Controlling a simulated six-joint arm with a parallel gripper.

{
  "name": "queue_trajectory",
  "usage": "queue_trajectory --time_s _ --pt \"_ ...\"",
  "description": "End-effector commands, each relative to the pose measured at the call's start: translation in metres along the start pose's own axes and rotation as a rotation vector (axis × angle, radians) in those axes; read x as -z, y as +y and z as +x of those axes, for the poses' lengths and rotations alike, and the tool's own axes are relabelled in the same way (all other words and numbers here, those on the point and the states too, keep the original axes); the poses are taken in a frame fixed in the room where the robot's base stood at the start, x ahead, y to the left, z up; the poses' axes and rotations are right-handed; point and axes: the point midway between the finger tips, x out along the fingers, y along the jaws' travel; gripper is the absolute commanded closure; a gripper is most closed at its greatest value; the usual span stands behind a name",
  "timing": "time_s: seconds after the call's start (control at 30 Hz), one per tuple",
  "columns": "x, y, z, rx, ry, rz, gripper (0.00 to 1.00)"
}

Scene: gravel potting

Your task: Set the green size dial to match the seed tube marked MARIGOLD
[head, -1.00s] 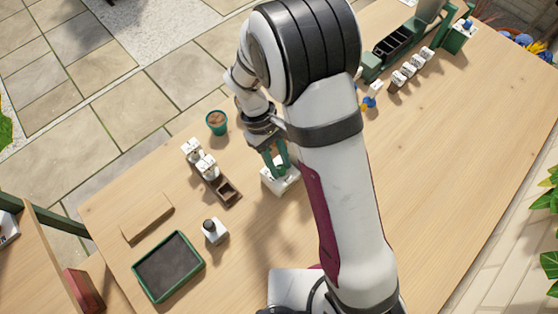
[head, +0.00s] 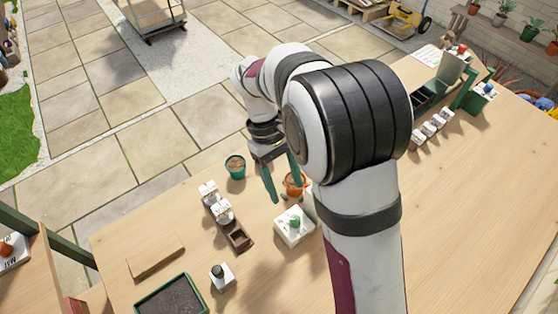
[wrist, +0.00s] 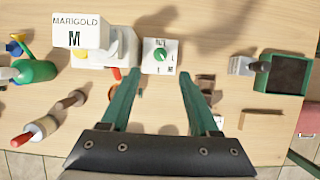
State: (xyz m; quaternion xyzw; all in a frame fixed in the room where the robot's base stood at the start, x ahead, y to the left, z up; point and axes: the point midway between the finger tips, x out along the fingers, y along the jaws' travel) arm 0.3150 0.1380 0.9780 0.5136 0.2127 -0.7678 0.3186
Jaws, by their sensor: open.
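The green size dial (head: 294,222) sits on a white box on the bench, left of my arm; it also shows in the wrist view (wrist: 161,55). Small letters surround it, but its setting is too small to read surely. A white block marked MARIGOLD with a large M (wrist: 77,33) stands left of the dial in the wrist view; whether it is the tube itself or its label I cannot tell. My gripper (wrist: 160,80) is open and empty, its green fingers apart and clear of the dial. It also shows in the head view (head: 281,178), above and beyond the dial box.
An orange pot (head: 295,184) and a green pot (head: 235,166) stand near the gripper. A dark wooden rack (head: 238,237) with white-topped items is left of the dial. A black-knobbed white box (head: 221,275) and a soil tray (head: 172,300) lie nearer.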

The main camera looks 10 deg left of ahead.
Motion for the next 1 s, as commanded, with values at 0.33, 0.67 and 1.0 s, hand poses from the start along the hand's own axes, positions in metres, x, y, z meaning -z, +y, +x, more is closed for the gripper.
queue_trajectory --time_s 0.33,0.67,1.0 --pt "0.0 0.0 -0.061 0.001 0.0 0.001 0.38" --pt "0.0 0.0 -0.063 0.001 0.0 0.001 0.38" --pt "-0.105 0.006 -0.066 0.135 0.138 0.417 0.38"
